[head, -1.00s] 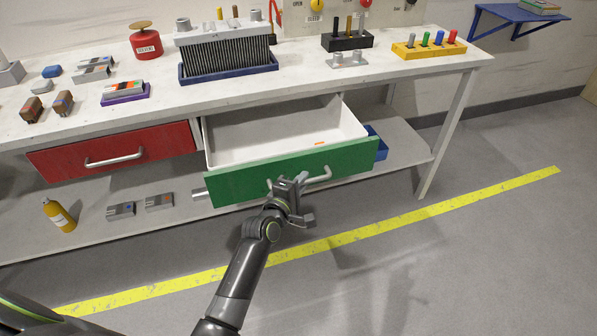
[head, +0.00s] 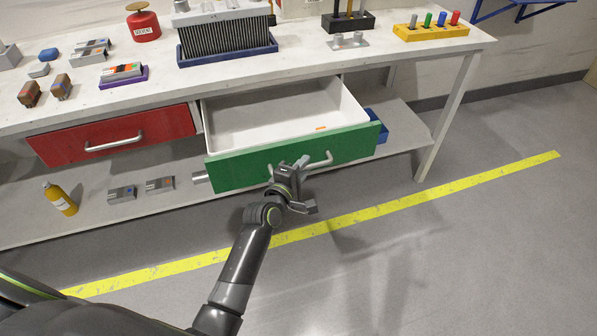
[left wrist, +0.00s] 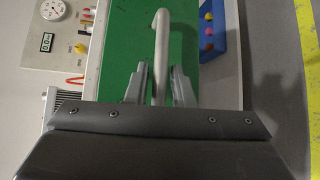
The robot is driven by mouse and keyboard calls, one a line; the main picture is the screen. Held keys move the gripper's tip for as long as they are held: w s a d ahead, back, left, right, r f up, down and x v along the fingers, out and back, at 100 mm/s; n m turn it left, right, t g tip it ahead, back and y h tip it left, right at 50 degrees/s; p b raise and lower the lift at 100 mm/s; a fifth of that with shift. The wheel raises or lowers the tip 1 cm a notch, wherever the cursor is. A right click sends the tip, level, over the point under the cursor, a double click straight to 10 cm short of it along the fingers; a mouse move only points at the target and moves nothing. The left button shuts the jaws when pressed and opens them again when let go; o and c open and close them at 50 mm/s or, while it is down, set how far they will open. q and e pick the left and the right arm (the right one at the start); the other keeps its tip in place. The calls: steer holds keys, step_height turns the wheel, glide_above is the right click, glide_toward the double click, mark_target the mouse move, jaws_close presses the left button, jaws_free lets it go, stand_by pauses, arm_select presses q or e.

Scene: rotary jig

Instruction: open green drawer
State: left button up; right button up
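The green drawer (head: 235,172) is pulled well out from under the workbench, its white inside in view. Its front has a pale bar handle (head: 320,162). My left gripper (head: 291,172) is at the left part of this handle. In the left wrist view the handle (left wrist: 161,45) runs between the two fingers of my left gripper (left wrist: 160,85), with a narrow gap seen on each side. The fingers look open around the bar; contact is hard to tell. A small orange mark or item (head: 320,128) shows inside the drawer. My right gripper is not in view.
A shut red drawer (head: 70,148) is left of the green one. The lower shelf holds a yellow bottle (head: 60,199) and grey blocks; a blue bin (head: 376,127) is behind the green front. The bench top is crowded. The floor in front, with a yellow line (head: 430,196), is clear.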

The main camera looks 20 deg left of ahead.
arm_select(q)
steer(key=v, duration=1.7)
steer(key=shift+s, duration=0.2)
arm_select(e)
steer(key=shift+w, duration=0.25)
